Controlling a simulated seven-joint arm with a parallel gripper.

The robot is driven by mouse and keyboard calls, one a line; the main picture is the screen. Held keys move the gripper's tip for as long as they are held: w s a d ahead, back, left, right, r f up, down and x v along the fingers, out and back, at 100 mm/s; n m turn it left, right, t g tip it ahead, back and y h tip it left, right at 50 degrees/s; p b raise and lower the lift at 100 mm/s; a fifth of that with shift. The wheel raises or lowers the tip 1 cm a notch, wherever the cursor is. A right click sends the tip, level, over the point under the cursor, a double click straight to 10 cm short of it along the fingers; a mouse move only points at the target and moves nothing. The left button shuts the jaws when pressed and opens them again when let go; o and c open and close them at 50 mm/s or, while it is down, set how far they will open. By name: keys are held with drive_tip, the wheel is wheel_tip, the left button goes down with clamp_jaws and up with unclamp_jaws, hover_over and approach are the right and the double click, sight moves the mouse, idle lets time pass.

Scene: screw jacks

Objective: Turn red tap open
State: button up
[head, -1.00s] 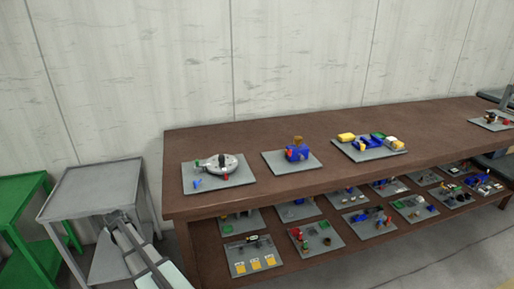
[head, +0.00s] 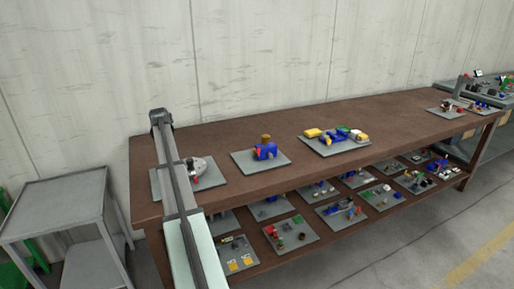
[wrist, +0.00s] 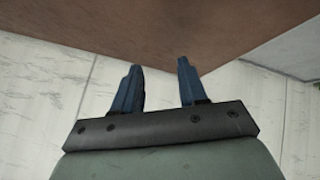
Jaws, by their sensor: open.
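In the head view, a grey-white rounded device (head: 203,163) sits on the leftmost grey board (head: 214,178) on the brown table. A small red part (head: 196,181), which looks like the red tap, shows at its front; it is too small to tell how it is turned. My arm crosses in front of the device's left side and hides part of it. In the wrist view, my gripper (wrist: 158,66) is open and empty, with two blue fingers apart. A brown surface, likely the table, lies beyond the fingertips. No tap shows in the wrist view.
A board with a blue device (head: 265,151) and a board with yellow and blue parts (head: 334,140) stand farther right on the table (head: 400,125). Several boards fill the lower shelf. A grey cart (head: 58,195) stands at the left. A pale wall is behind.

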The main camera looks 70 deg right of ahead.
drive_tip(key=s+d+r+m+g+y, duration=0.1)
drive_tip(key=s+d+r+m+g, duration=0.1)
drive_tip(key=s+d, duration=0.5)
drive_tip(key=s+d+r+m+g+y, duration=0.1)
drive_tip(key=s+d+m, duration=0.15)
drive_tip(key=s, duration=0.85)
wheel_tip(320, 180, up, 6)
drive_tip(key=m+g+y, duration=0.2)
drive_tip(key=m+y, duration=0.1)
drive_tip(key=y, duration=0.2)
hover_over(259, 149)
wheel_tip(259, 149, down, 13)
drive_tip(key=shift+w+d+f, duration=0.1)
drive_tip(key=shift+d+f, duration=0.05)
drive_tip(key=shift+c, duration=0.4)
clamp_jaws()
